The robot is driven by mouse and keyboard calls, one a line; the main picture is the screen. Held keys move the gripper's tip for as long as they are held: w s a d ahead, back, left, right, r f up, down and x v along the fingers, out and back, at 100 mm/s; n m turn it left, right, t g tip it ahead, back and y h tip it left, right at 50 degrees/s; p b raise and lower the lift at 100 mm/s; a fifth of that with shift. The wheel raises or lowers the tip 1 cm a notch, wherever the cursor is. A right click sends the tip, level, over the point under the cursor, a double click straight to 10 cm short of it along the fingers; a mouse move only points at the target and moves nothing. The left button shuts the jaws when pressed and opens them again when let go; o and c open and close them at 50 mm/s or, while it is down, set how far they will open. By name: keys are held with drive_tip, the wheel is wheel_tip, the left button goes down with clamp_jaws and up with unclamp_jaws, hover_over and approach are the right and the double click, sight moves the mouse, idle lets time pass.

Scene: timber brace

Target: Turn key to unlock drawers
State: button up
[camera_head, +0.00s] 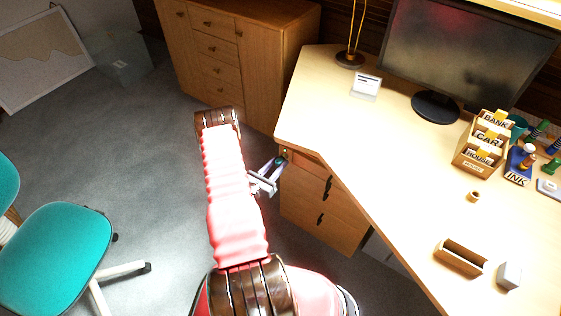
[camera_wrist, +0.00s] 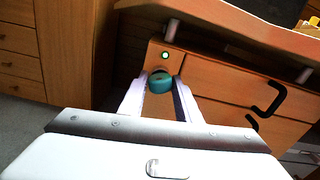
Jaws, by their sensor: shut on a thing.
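The wooden drawer unit (camera_head: 312,215) stands under the desk in the head view; its front also shows in the wrist view (camera_wrist: 222,84), tilted. A round teal key head (camera_wrist: 161,82) sits at the upper left corner of the drawer front in the wrist view. My gripper (camera_wrist: 160,84) is shut on it, with one finger on each side. A small green light (camera_wrist: 165,56) glows just above the key. In the head view my gripper (camera_head: 274,168) is at the unit's upper left corner. The key's shaft and the keyhole are hidden. The drawers look closed, with black handles (camera_wrist: 268,98).
The desk top (camera_head: 330,125) overhangs the drawer unit just above my gripper. A wooden cabinet (camera_head: 235,50) stands behind on the left. A teal chair (camera_head: 60,255) is at the left. The grey floor (camera_head: 150,165) between chair and desk is clear.

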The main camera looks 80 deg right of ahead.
drive_tip(key=m, duration=0.3)
drive_tip(key=shift+f, duration=0.1)
drive_tip(key=o, duration=0.7)
drive_tip(key=shift+m, duration=0.3)
drive_tip(key=o, duration=0.5)
drive_tip(key=v, duration=1.4)
drive_tip(key=shift+d, duration=0.1)
